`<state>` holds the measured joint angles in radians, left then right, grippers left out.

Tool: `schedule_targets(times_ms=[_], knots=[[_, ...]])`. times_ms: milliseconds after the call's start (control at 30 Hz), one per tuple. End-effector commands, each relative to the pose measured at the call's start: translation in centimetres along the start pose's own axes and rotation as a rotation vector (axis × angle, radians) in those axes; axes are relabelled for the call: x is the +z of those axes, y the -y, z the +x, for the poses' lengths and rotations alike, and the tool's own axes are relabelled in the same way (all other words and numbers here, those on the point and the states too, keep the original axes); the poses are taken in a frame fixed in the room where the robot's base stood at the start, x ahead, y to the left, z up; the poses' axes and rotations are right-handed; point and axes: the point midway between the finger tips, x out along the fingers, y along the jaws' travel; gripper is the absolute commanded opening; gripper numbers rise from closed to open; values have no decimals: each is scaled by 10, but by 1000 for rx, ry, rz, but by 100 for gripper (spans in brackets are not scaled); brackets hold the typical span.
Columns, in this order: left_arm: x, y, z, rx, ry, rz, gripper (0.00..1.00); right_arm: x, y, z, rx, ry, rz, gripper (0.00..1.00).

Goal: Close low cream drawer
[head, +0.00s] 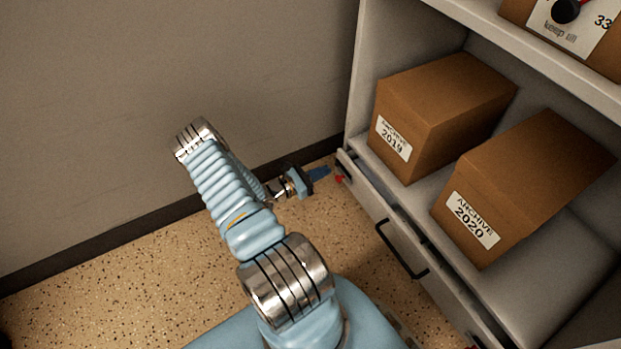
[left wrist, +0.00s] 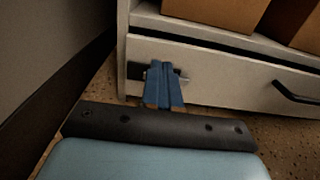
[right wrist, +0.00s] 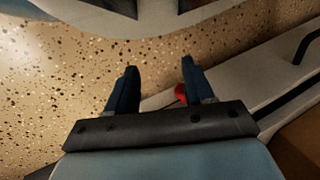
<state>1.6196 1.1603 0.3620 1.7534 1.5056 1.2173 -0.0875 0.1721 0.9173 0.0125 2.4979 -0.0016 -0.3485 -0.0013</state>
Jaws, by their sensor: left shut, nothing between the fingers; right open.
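The low cream drawer (head: 368,203) is at the bottom of the shelf unit. A dark gap along its top edge shows it stands slightly open. Its black handle (head: 402,250) is on the front. My left gripper (head: 320,172) is shut and empty at the far left end of the drawer front. In the left wrist view its blue fingertips (left wrist: 168,66) overlap the drawer front (left wrist: 225,80); whether they touch it I cannot tell. My right gripper (right wrist: 157,63) is open and empty, with the drawer (right wrist: 238,75) to its right in the right wrist view.
Two cardboard archive boxes, 2019 (head: 430,120) and 2020 (head: 520,180), stand on the shelf above the drawer. A grey wall (head: 150,80) with a dark skirting is to the left. The speckled floor (head: 110,290) before the drawer is clear. A small red thing (right wrist: 181,93) shows beside my right finger.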

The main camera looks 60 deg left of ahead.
Motion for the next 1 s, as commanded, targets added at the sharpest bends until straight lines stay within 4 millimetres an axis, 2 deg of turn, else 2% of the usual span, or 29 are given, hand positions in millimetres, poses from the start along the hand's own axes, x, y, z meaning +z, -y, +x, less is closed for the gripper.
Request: schedule_targets(times_ms=[100,300,500,833,1000], knots=[[-2,1,24,-2,2,1,0,0,-2,5,0,-1,0,52],[-1,0,50,-1,1,2,0,0,-4,10,0,-3,1,52],[0,0,59,1,1,1,0,-1,-4,10,1,-3,1,52],[0,0,61,0,1,1,0,-1,-4,10,0,-3,1,52],[1,0,81,-2,2,2,0,0,-3,7,0,-3,1,52]])
